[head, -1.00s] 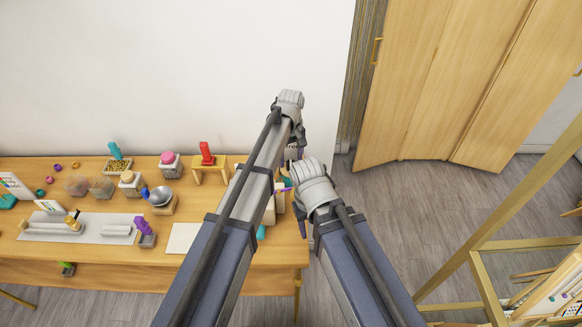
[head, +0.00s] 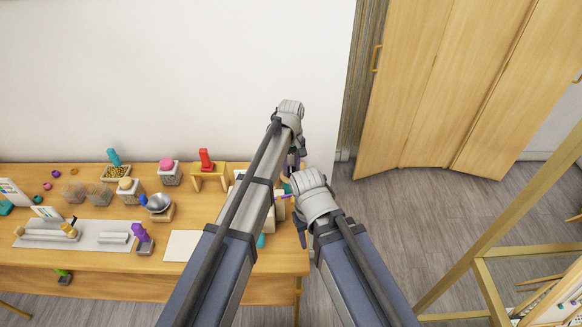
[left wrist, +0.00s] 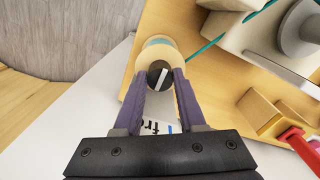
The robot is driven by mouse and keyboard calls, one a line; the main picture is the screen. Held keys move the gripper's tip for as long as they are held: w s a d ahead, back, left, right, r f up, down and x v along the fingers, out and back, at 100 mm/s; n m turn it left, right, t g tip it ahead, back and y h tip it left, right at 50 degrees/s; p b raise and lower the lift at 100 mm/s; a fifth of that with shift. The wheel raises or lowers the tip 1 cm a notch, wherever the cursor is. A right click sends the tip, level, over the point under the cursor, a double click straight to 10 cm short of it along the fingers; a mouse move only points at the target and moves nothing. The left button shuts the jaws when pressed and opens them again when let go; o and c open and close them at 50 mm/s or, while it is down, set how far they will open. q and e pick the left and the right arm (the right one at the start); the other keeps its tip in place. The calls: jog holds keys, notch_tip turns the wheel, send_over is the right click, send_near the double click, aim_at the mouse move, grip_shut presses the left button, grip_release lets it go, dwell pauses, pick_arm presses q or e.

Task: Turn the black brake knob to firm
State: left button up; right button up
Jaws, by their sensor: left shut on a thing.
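The black brake knob (left wrist: 158,75), a round dark disc with a white pointer bar, shows in the left wrist view on the end of a cream round spool with a teal band (left wrist: 158,44). My left gripper (left wrist: 161,76) has its purple fingers shut on the knob, one on each side. The pointer bar slants slightly. A white card (left wrist: 150,126) with letters, partly hidden by my gripper, shows below the knob. In the head view my left arm hides the knob. My right gripper (head: 290,198) is beside it; its jaw gap is unclear.
The wooden table (head: 215,285) holds a red-topped stand (head: 207,160), a metal bowl (head: 157,202), a pink-topped jar (head: 168,170) and a grey mat with rollers (head: 108,240). In the left wrist view a red-handled wooden block (left wrist: 262,110) is at right.

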pick_arm(q)
grip_shut()
jog(key=m, duration=0.8)
jog(key=shift+m, duration=0.3)
jog(key=m, duration=0.4)
jog(key=shift+m, duration=0.3)
jog(key=shift+a+m, duration=0.1)
jog(key=shift+m, duration=2.2)
